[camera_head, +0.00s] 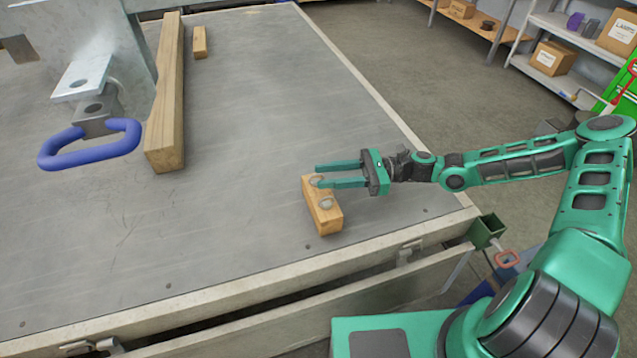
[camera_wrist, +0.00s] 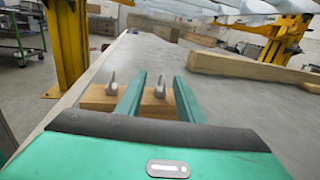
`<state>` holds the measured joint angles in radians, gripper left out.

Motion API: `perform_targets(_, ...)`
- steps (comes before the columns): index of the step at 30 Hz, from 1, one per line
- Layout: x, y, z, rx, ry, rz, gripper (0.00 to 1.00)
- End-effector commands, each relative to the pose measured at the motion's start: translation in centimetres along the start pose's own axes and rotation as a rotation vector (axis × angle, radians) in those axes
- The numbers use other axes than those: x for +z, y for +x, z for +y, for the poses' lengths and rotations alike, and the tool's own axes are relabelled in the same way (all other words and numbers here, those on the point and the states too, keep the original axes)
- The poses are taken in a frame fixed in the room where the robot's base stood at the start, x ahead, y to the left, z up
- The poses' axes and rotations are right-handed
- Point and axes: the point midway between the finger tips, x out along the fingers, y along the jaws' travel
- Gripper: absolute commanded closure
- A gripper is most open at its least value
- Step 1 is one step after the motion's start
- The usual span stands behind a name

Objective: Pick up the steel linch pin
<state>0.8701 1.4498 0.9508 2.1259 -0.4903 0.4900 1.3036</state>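Two small grey metal pieces with upright shanks stand on a short wooden block (camera_head: 324,219); I cannot tell which is the steel linch pin. In the wrist view, one metal piece (camera_wrist: 160,86) shows between my finger lines, and the other metal piece (camera_wrist: 112,84) is left of them. The head view shows them as a far piece (camera_head: 315,181) and a near piece (camera_head: 326,203). My gripper (camera_head: 319,176) is open and empty, its fingers level over the block's far end. Whether a finger touches anything is unclear.
The block rests on a grey trailer deck (camera_head: 240,150) near its corner. A long timber (camera_head: 166,100), a small wood block (camera_head: 200,42) and a blue handle (camera_head: 88,145) on a metal bracket are to the left. The deck between is clear.

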Motion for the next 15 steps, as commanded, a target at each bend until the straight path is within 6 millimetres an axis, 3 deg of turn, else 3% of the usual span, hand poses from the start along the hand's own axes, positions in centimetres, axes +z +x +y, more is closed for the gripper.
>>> perform_targets(5, -0.1, 0.9, -0.1, 0.003, 0.0, 0.0, 0.66)
perform_targets(15, -0.8, 5.2, -0.5, 0.003, -0.002, -0.001, 0.66)
